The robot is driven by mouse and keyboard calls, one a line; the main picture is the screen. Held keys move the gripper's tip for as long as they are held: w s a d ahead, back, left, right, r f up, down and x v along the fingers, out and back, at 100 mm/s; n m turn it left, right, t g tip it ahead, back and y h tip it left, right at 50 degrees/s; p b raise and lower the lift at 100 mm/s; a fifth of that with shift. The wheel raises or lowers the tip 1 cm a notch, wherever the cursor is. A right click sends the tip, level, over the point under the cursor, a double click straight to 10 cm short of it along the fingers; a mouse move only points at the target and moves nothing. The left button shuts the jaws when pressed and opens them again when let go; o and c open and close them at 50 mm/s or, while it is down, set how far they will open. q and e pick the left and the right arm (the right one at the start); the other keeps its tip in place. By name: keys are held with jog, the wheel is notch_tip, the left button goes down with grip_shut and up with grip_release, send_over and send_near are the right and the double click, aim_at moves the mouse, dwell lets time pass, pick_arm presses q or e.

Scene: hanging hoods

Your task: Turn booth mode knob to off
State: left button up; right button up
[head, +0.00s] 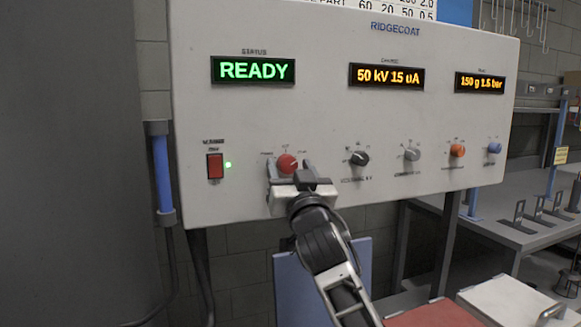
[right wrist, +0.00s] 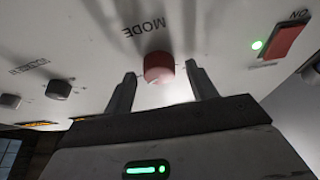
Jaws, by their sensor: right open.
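The red mode knob (head: 287,163) is on the lower left of the white RIDGECOAT control panel (head: 330,115). It also shows in the right wrist view (right wrist: 159,67), below the upside-down word MODE. My right gripper (head: 290,168) is open at the panel, with one finger on each side of the knob. In the right wrist view its fingers (right wrist: 160,74) stand apart, with visible gaps beside the knob. The knob's exact pointer setting is too small to read. My left gripper is not in view.
A red power switch (head: 215,166) with a lit green lamp is left of the mode knob. The status display (head: 253,70) reads READY.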

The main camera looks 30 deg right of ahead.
jog(key=c, duration=1)
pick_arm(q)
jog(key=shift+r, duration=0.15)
